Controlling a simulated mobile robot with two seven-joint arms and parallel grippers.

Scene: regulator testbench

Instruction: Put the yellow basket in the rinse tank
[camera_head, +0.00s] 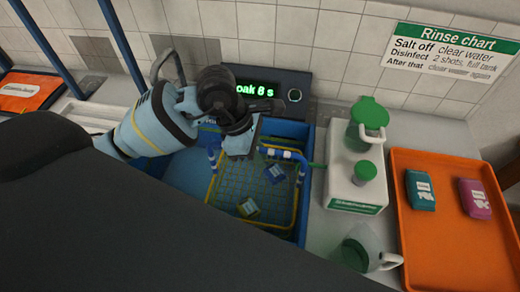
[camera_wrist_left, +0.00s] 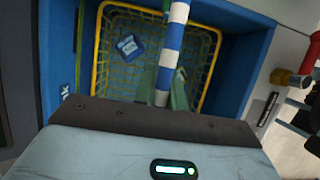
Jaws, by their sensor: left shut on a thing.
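The yellow wire basket (camera_head: 255,187) with a blue-and-white striped handle (camera_head: 285,154) is within the walls of the blue rinse tank (camera_head: 185,172). Small blue and yellowish items lie in the basket. My left gripper (camera_head: 238,148) is shut on the striped handle, above the basket. In the left wrist view the handle (camera_wrist_left: 172,45) runs up to my gripper (camera_wrist_left: 162,108), with the basket (camera_wrist_left: 203,48) below and the tank wall (camera_wrist_left: 60,60) around it. Whether the basket rests on the tank floor cannot be told. My right gripper is not in view.
A display (camera_head: 268,90) reading "oak 8 s", partly hidden, stands behind the tank. On the right are a white green-capped container (camera_head: 355,185), a green-lidded jug (camera_head: 366,125), a clear jug (camera_head: 362,250) and an orange tray (camera_head: 450,245) holding two packs. Blue posts (camera_head: 122,45) rise at left.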

